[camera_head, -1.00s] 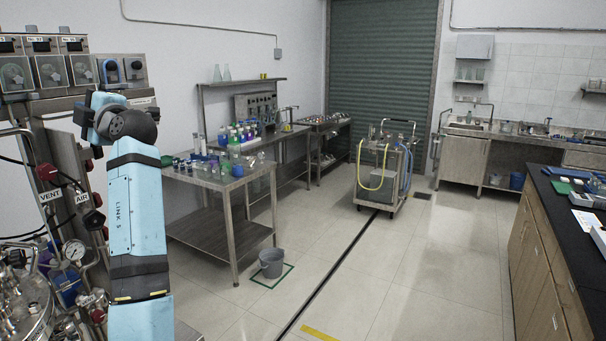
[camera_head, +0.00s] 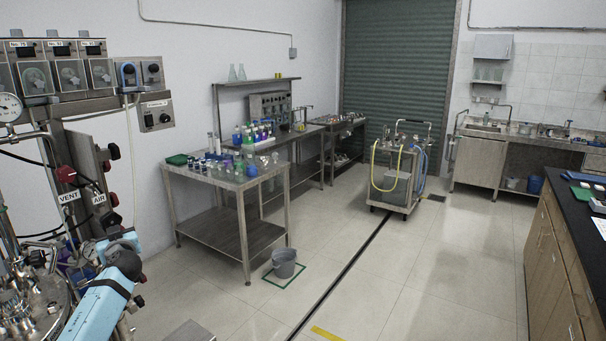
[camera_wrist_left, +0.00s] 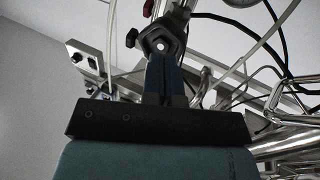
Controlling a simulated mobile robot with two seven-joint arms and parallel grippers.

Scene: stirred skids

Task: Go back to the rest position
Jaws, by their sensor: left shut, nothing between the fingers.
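My left arm (camera_head: 95,308) shows at the lower left of the head view, low beside the steel skid (camera_head: 30,290). Its gripper cannot be made out there. In the left wrist view my left gripper (camera_wrist_left: 165,62) points up the picture with its fingers together, shut and empty. A dark fitting with a pale centre (camera_wrist_left: 161,44) shows right at the fingertips; whether they touch cannot be told. My right gripper is in neither view.
The skid's red valve knob (camera_head: 66,174) and VENT and AIR labels are close to my left arm. Shiny pipes (camera_wrist_left: 285,100) and hoses crowd the wrist view. A steel table (camera_head: 235,185) with bottles, a grey bucket (camera_head: 284,263) and a cart (camera_head: 398,180) stand beyond open floor.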

